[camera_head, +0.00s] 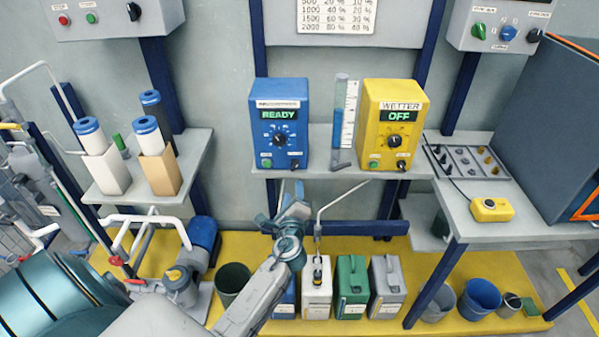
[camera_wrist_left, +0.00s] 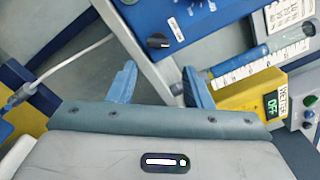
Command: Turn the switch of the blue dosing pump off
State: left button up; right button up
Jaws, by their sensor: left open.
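The blue dosing pump (camera_head: 281,108) stands on the wall shelf with its display reading READY. Its front has a black dial (camera_head: 279,140), a green button (camera_head: 266,162) and a small dark switch (camera_head: 295,163) at the lower right. My left gripper (camera_head: 291,190) is open and empty, just below the shelf edge in front of the pump. In the left wrist view its two blue fingers (camera_wrist_left: 160,84) are spread apart, short of the pump (camera_wrist_left: 205,22). A dark knob (camera_wrist_left: 158,41) shows on the pump's face there, beyond the fingertips. My right gripper is not in view.
A graduated cylinder (camera_head: 345,120) stands right beside the pump, then the yellow wetter box (camera_head: 390,100) reading OFF. Filter cartridges (camera_head: 98,150) stand on the left shelf. Several canisters (camera_head: 352,285) stand below. The shelf left of the pump is clear.

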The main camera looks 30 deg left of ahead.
aim_at(294, 167)
pick_arm(q)
jog(key=p+x, duration=0.1)
jog(key=x, duration=1)
jog(key=shift+s+a, duration=0.1)
